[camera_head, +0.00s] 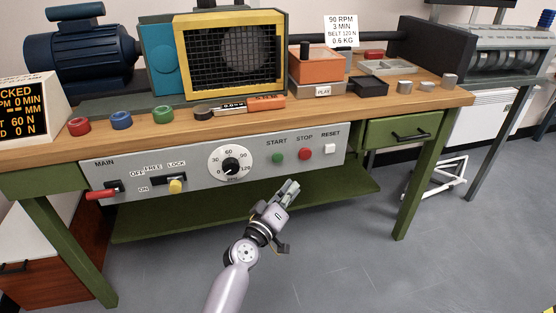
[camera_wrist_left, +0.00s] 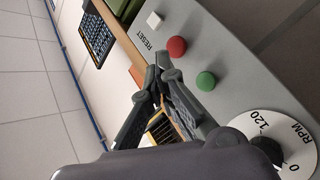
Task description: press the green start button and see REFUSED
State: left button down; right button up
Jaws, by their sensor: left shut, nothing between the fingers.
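The green START button (camera_head: 277,158) sits on the grey control panel (camera_head: 205,185) on the bench front, left of the red STOP button (camera_head: 305,154). In the left wrist view the green button (camera_wrist_left: 206,81) shows unobstructed beside the fingers. My left gripper (camera_head: 292,185) is shut and empty, in front of and slightly below the green button, apparently apart from it. The display box (camera_head: 62,105) at the left edge is cut off; its visible top line reads "CKED". My right gripper is not in view.
The white RESET button (camera_head: 330,149), speed dial (camera_head: 231,166), yellow-tipped lock switch (camera_head: 175,186) and red-handled main switch (camera_head: 102,195) share the panel. A yellow-framed mesh guard (camera_head: 230,55) stands on the bench. Open floor lies in front.

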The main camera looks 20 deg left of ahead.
aim_at(278, 158)
pick_arm(q)
jog(key=shift+w+a+b, duration=0.55)
jog(key=shift+w+a, duration=0.25)
jog(key=shift+w, duration=0.4)
jog(key=shift+w+a+b, duration=0.5)
jog(key=shift+w+a, duration=0.35)
jog(key=shift+w, duration=0.35)
jog(key=shift+w+a+b, duration=0.55)
jog(key=shift+w+a, duration=0.25)
jog(key=shift+w, duration=0.4)
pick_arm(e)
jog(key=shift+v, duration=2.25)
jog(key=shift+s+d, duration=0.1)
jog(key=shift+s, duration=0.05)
pick_arm(q)
jog(key=shift+w, duration=0.1)
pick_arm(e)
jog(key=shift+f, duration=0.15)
pick_arm(q)
jog(key=shift+w+a, duration=0.2)
jog(key=shift+w, duration=0.05)
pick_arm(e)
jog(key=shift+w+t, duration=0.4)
